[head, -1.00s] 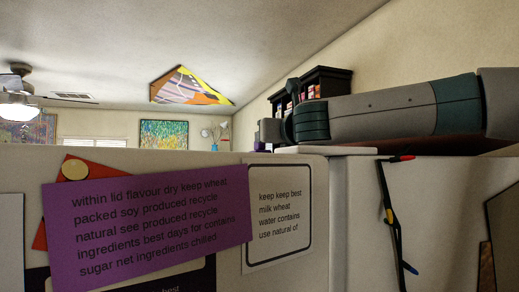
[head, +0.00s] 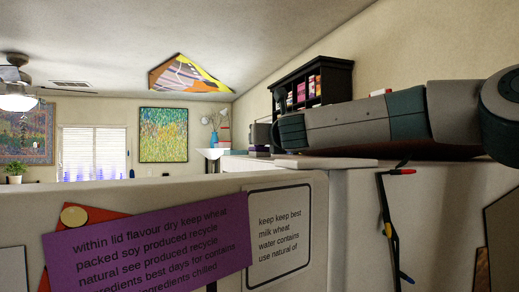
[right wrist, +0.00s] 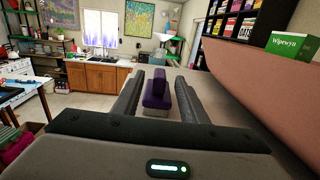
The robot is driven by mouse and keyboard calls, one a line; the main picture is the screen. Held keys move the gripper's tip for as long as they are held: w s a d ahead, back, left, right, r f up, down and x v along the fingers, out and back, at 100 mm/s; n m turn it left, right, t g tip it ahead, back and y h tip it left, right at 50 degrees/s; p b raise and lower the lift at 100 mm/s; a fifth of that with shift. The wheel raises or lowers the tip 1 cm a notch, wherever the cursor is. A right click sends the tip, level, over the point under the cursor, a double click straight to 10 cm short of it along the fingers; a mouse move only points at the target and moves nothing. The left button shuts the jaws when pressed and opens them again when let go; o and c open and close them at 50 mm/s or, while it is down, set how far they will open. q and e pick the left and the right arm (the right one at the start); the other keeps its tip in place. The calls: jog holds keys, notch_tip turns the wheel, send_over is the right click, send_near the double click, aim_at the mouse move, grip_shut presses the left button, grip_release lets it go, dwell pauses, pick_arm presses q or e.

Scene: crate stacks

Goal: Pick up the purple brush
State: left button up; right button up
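The purple brush (right wrist: 157,96) shows in the right wrist view as a small purple block with a darker upright part, on a pale flat top. My right gripper (right wrist: 158,76) is open, with one dark finger on each side of the brush. Gaps show between the brush and both fingers, so it does not look gripped. In the head view my right arm comes in from the right above the pale top, and a small purple patch (head: 259,151), likely the brush, shows past its end. My left gripper is in neither view.
A large reddish-brown curved object (right wrist: 262,85) stands close on the right of the gripper, with a green box (right wrist: 294,44) behind it. A tall pale panel with a purple label (head: 150,240) fills the lower head view. A dark shelf (head: 318,85) stands behind.

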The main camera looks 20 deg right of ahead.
jog(key=w+p, duration=0.2)
jog(key=w, duration=0.1)
jog(key=shift+w+p, duration=0.3)
jog(key=shift+w, duration=0.1)
jog(key=shift+w+f, duration=0.15)
jog(key=shift+w, duration=0.45)
jog(key=shift+s+d, duration=0.1)
jog(key=shift+s, duration=0.05)
grip_shut()
